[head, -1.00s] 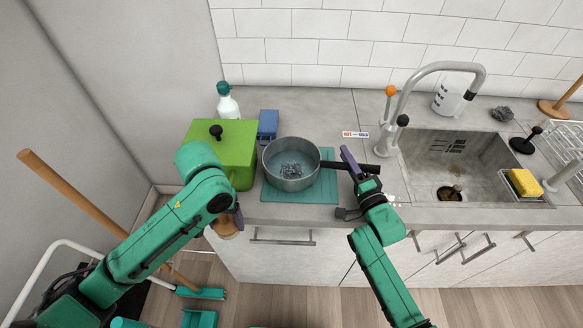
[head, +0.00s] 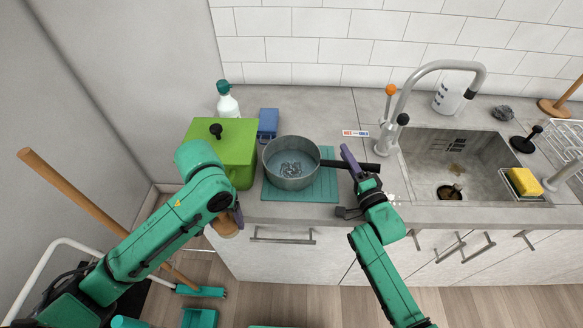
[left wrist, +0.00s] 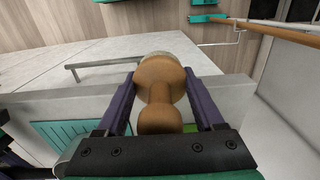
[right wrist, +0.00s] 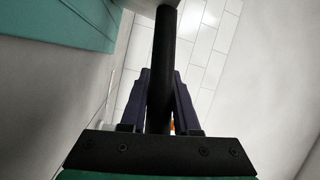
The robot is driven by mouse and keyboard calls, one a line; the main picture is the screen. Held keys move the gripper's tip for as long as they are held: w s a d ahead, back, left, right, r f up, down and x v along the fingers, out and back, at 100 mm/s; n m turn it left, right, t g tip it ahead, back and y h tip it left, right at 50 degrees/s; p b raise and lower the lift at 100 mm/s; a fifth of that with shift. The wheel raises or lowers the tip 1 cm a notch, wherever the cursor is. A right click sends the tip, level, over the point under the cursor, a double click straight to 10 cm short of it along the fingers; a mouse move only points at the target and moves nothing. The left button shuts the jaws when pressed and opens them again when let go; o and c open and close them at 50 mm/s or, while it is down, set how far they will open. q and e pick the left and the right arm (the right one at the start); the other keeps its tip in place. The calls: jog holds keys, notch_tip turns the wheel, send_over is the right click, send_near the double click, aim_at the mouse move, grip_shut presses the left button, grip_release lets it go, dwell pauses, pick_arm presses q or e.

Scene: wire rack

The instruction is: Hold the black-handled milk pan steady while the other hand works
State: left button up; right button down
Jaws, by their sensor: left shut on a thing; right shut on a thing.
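The milk pan (head: 291,163) is grey with a black handle (head: 335,164) pointing right, and it sits on a teal ribbed mat (head: 322,190) with something grey and wiry inside. My right gripper (head: 352,165) is shut on the handle; in the right wrist view the handle (right wrist: 164,60) runs between its fingers (right wrist: 161,95). My left gripper (head: 236,218) is in front of the counter edge, shut on a wooden-handled round tool, likely a brush (left wrist: 160,85), which shows between its fingers (left wrist: 160,100) in the left wrist view.
A green box-like pot (head: 222,150) with a black knob stands left of the pan. A yellow sponge (head: 525,181) sits at the sink's right.

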dwell(0.7)
pick_arm(q)
jog(key=w+d+r+n, duration=0.1)
jog(key=d, duration=0.3)
jog(key=w+d+r+n, duration=0.2)
jog(key=d, duration=0.2)
jog(key=w+d+r+n, duration=0.2)
jog(key=d, duration=0.2)
jog(key=shift+w+d, duration=0.1)
jog(key=shift+d, duration=0.15)
jog(key=w+d+r+m, duration=0.2)
jog(key=w+d+r, duration=0.1)
jog(key=w+d, duration=0.3)
jog(key=m, duration=0.3)
send_over(294, 175)
notch_tip(294, 175, down, 6)
jog(key=shift+f, duration=0.2)
jog(key=shift+f, duration=0.85)
